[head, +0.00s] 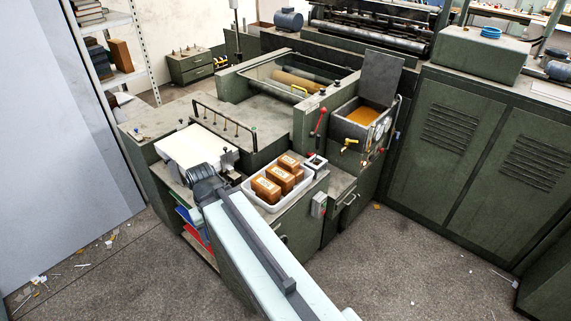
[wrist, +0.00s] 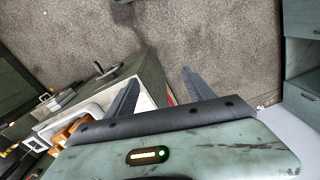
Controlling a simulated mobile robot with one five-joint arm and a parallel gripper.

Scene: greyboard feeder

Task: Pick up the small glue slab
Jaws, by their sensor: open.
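Several amber-brown glue slabs with pale labels stand in a white tray: a front one (head: 265,190), a middle one (head: 279,179) and a back one (head: 291,166). I cannot tell surely which is the small one; the back one looks smallest. The tray (head: 246,196) sits on a green cabinet. In the wrist view the tray (wrist: 93,112) and part of the slabs (wrist: 66,133) show at lower left, partly hidden by my gripper. My gripper (wrist: 160,75) is open and empty, its fingers apart over the cabinet edge and floor. In the head view my arm ends left of the tray.
A stack of white sheets (head: 196,146) lies behind my arm's end. A glue tank (head: 362,114) with an open lid stands right of the tray, near a red-knobbed lever (head: 319,122). A small white container (head: 315,163) sits beside the tray. Floor in front is mostly clear.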

